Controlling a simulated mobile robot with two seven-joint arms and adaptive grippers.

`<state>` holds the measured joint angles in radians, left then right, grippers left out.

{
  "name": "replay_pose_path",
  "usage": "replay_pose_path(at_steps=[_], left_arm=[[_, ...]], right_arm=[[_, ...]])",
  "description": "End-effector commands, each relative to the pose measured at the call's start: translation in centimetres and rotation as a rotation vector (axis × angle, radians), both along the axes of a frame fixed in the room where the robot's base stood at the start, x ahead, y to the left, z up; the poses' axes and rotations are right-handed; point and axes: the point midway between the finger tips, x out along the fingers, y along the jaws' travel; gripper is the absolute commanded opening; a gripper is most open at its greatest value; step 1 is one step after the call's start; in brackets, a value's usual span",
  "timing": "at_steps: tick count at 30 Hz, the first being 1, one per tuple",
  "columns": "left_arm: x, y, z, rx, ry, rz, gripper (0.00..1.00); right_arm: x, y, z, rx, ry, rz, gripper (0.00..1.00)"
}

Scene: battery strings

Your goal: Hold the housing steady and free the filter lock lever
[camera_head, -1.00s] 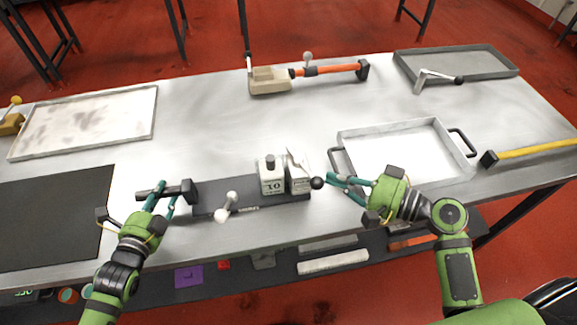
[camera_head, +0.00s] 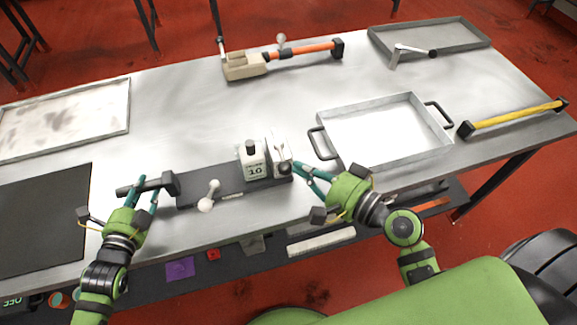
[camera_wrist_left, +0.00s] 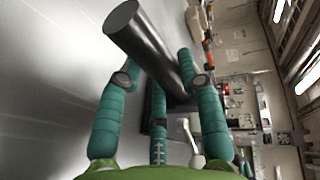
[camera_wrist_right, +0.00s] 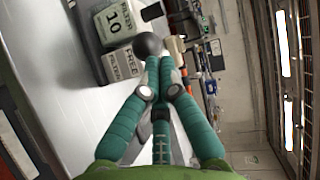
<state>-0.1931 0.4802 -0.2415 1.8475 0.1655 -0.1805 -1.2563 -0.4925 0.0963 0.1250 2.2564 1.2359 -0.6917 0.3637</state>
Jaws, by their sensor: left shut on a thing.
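The housing is a dark grey base (camera_head: 225,184) with a white block marked 10 (camera_head: 254,162). A second white block (camera_head: 279,150) stands at its right end, and a lever with a black ball knob (camera_head: 285,168) is there. The knob shows in front of my right fingertips in the right wrist view (camera_wrist_right: 148,44). My right gripper (camera_head: 299,172) is at the knob; its fingertips are close together, partly hidden behind the knob. My left gripper (camera_head: 141,188) is shut on the black bar handle (camera_head: 150,186) at the base's left end; the handle fills the left wrist view (camera_wrist_left: 150,45).
A pale tray with handles (camera_head: 385,132) lies right of the housing. A yellow-handled tool (camera_head: 515,118), an orange-handled tool (camera_head: 300,51) and a grey tray (camera_head: 430,44) lie farther off. A black mat (camera_head: 40,220) is at left. Bare metal table lies behind the housing.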

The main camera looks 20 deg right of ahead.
Motion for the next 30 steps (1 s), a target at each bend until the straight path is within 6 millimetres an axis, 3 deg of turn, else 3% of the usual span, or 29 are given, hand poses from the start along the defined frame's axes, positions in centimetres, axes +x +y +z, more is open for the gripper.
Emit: replay_pose_path(at_steps=[14,21,30], left_arm=[[-0.1,-0.4,0.1,-0.01,-0.003,-0.005,0.0],[0.0,-0.3,0.1,-0.01,-0.002,-0.003,0.0],[0.0,-0.2,0.1,-0.009,-0.001,-0.002,0.0]], right_arm=[[-0.2,-0.1,0.0,0.001,0.003,0.007,0.0],[-1.0,-4.1,0.7,-0.005,0.003,0.003,0.0],[-6.6,-7.5,1.5,0.001,0.007,-0.001,0.0]])
